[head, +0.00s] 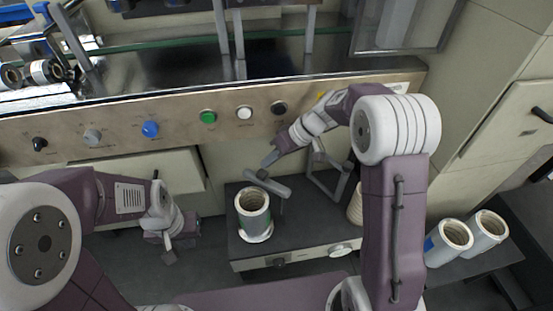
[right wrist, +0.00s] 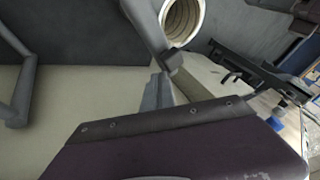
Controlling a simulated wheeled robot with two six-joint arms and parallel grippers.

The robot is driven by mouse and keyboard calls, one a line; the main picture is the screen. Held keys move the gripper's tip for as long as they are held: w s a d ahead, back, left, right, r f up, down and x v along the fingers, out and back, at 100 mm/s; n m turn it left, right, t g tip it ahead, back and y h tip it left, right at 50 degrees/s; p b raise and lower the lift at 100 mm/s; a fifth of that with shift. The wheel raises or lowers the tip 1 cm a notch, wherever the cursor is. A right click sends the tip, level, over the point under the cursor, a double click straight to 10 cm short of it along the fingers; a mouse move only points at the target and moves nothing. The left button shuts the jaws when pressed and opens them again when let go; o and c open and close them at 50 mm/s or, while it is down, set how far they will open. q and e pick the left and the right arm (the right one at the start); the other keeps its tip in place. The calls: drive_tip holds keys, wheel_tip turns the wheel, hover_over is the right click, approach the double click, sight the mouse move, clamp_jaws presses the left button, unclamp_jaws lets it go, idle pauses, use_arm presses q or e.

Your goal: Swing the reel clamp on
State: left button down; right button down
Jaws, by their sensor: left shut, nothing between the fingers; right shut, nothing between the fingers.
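A pale grey-green reel (head: 253,210) stands on a dark stand top in the head view; its open ribbed core also shows at the top of the right wrist view (right wrist: 182,20). The grey reel clamp (head: 268,184) is a bar beside the reel's upper edge. In the right wrist view the clamp bar (right wrist: 147,28) runs beside the reel's mouth. My right gripper (head: 270,158) is shut and empty, just behind the clamp; its fingertips (right wrist: 157,90) look close to the bar, and I cannot tell whether they touch. My left gripper (head: 169,256) is shut and empty, low at the left.
A grey triangular bracket (head: 328,178) stands right of the clamp. A second reel (head: 355,205) is partly hidden by my right arm. Two more reels (head: 448,242) (head: 485,230) stand on a side table. The machine panel with buttons (head: 208,117) runs behind.

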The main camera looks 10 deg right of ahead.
sight(258, 174)
drive_tip(key=shift+s+a, duration=0.45)
drive_tip(key=shift+a, duration=0.2)
drive_tip(key=shift+s+a+n, duration=0.15)
drive_tip(key=shift+a+n, duration=0.1)
drive_tip(key=shift+n, duration=0.05)
drive_tip(key=shift+s+a+r+n+g+p, duration=0.1)
drive_tip(key=shift+s+a+n+g+p, duration=0.2)
drive_tip(key=shift+n+g, duration=0.25)
drive_tip(key=shift+s+a+n+g+p, duration=0.15)
drive_tip(key=shift+s+a+n+g, duration=0.15)
drive_tip(key=shift+n+g, duration=0.25)
drive_tip(key=shift+s+a, duration=0.25)
drive_tip(key=shift+s, duration=0.1)
use_arm(q)
drive_tip(key=shift+s+a+r+p, duration=0.15)
drive_tip(key=shift+s+r+p, duration=0.1)
drive_tip(key=shift+r, duration=0.2)
drive_tip(key=shift+s+a+r+p, duration=0.15)
drive_tip(key=shift+s+r+p, duration=0.1)
drive_tip(key=shift+r, duration=0.2)
use_arm(e)
drive_tip(key=shift+s+a+n, duration=0.25)
drive_tip(key=shift+s+n, duration=0.2)
drive_tip(key=shift+n, duration=0.25)
drive_tip(key=shift+g, duration=0.3)
